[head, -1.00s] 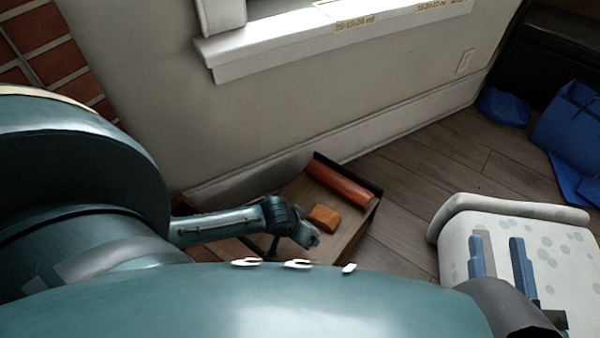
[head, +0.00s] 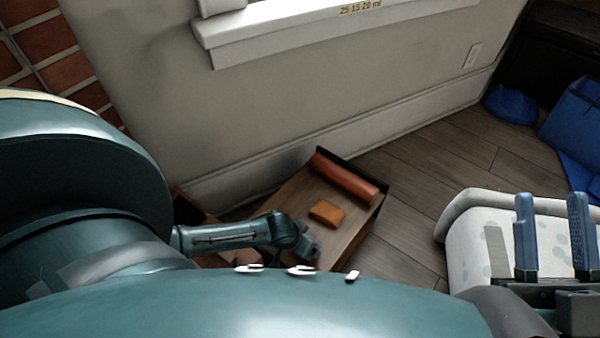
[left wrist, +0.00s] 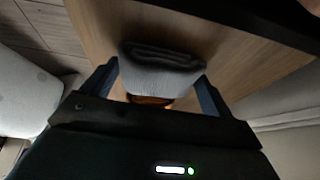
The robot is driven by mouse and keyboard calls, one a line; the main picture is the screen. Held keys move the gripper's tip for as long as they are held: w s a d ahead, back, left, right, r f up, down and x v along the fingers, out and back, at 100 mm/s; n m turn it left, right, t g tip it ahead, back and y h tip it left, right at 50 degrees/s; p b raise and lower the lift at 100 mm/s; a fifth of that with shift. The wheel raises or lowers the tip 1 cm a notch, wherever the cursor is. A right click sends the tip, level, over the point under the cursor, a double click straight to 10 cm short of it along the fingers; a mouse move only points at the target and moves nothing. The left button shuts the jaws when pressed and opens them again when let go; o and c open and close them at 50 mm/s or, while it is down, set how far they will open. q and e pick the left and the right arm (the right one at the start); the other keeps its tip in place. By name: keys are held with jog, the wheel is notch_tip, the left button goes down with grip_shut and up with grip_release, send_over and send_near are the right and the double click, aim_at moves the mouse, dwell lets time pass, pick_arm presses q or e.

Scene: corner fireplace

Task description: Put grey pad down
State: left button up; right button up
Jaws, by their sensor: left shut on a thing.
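The grey pad (left wrist: 160,77) is a folded, dark-topped cloth-like piece. In the left wrist view it sits between the two fingers of my left gripper (left wrist: 158,76), which is shut on it. Wooden boards lie behind it; I cannot tell whether it touches them. In the head view my left gripper (head: 308,243) is at the near side of a wooden surface (head: 340,228), and the pad is hard to make out there. My right gripper (head: 552,198) is open and empty, fingers upward, in front of a pale spotted seat.
An orange block (head: 327,213) and a red-orange roll (head: 344,179) lie on the wooden surface. The pale spotted seat (head: 468,240) stands at the right. Blue bags (head: 572,112) are at the far right.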

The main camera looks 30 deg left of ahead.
pick_arm(q)
jog(key=shift+f, duration=0.35)
jog(key=o, duration=1.1)
